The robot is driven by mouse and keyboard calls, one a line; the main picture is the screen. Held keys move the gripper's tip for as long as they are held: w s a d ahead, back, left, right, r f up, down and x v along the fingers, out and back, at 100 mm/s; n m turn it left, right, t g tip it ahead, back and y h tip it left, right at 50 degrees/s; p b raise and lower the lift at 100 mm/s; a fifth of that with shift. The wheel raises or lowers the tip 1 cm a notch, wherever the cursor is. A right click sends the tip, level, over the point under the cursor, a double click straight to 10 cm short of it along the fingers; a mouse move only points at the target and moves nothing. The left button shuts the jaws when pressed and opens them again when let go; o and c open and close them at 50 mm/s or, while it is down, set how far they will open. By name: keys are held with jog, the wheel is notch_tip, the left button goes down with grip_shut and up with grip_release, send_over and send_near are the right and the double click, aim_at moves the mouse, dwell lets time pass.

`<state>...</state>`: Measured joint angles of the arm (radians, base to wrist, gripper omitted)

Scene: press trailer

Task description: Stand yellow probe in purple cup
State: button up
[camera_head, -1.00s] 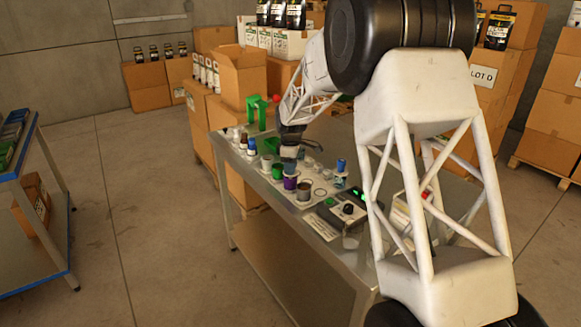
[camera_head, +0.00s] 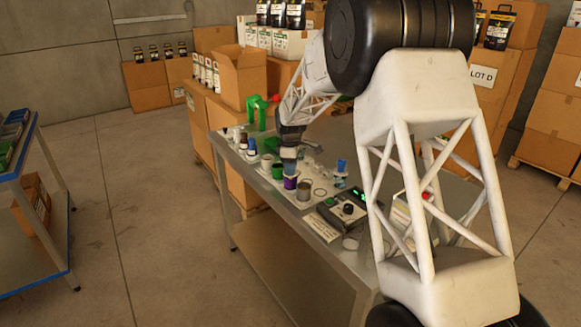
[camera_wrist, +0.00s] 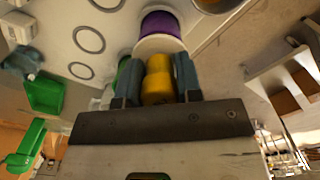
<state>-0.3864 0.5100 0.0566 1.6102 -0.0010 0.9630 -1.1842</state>
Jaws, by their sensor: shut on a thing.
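The purple cup (camera_head: 290,183) stands near the front edge of the metal table. My gripper (camera_head: 289,167) points down just above it. In the wrist view my gripper (camera_wrist: 158,80) is shut on the yellow probe (camera_wrist: 157,82), which sits between the two blue-grey fingers. The purple cup (camera_wrist: 160,24) lies straight beyond the fingertips, with a pale band between it and the probe. Whether the probe's lower end is inside the cup is hidden.
A green cup (camera_head: 278,172) and a grey cup (camera_head: 304,190) stand close on either side of the purple cup. A black device (camera_head: 346,208) with knobs is to the right. A green press (camera_head: 258,112) is at the back. Bottles line the left edge.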

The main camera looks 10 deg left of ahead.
jog(key=shift+f, duration=0.5)
jog(key=o, duration=0.6)
jog(key=shift+o, duration=0.2)
jog(key=shift+r, duration=0.15)
jog(key=shift+r, duration=5.35)
jog(key=shift+r, duration=0.1)
notch_tip(320, 180, up, 9)
